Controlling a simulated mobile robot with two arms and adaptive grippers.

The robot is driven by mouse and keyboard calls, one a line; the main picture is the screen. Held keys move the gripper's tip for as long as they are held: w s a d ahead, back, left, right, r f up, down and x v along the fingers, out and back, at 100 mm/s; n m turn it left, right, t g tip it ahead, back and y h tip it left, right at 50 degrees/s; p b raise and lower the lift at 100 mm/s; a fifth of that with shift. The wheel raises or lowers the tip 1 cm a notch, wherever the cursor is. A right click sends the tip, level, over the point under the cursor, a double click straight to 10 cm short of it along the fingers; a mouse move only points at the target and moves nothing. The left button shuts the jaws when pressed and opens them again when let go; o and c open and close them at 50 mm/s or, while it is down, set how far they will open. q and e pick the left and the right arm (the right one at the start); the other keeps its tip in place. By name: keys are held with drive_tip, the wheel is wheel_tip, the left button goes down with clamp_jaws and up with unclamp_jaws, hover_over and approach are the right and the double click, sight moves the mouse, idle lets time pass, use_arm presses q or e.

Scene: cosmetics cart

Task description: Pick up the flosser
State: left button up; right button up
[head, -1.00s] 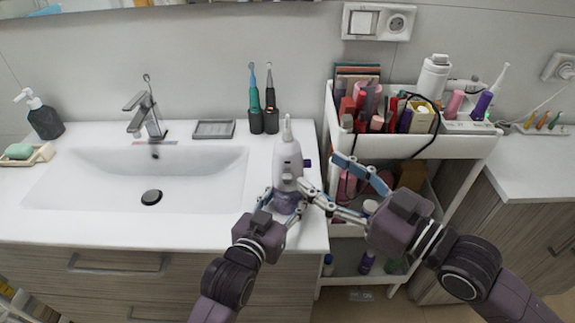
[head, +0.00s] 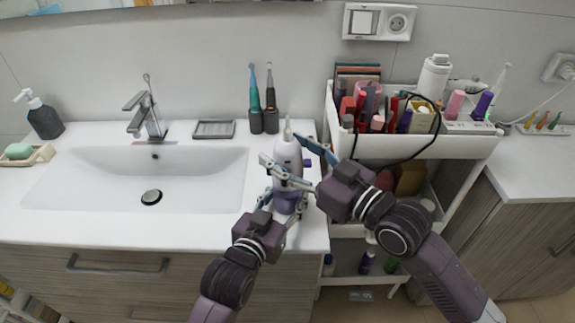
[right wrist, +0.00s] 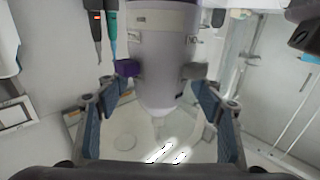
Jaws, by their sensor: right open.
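The flosser (head: 287,155), white with a translucent purple lower part, is upright at the right front of the white counter. My left gripper (head: 285,205) is low at its purple part, with a finger on either side; whether they press on it I cannot tell. My right gripper (head: 290,165) is open at the upper body, one finger in front and the other toward the far right side. In the right wrist view, the flosser (right wrist: 165,65) appears inverted between the open fingers of the right gripper (right wrist: 165,115), with visible gaps at both sides.
Two electric toothbrushes (head: 263,110) stand behind the flosser. The sink (head: 110,180) is to its left. A crowded white cart (head: 400,147) stands to the right, close to my right arm.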

drive_tip(key=shift+c, duration=0.3)
drive_tip(key=c, duration=1.3)
wheel_tip(320, 180, up, 10)
drive_tip(key=shift+r, duration=0.1)
use_arm(q)
drive_tip(key=o, duration=1.2)
drive_tip(key=shift+o, duration=0.2)
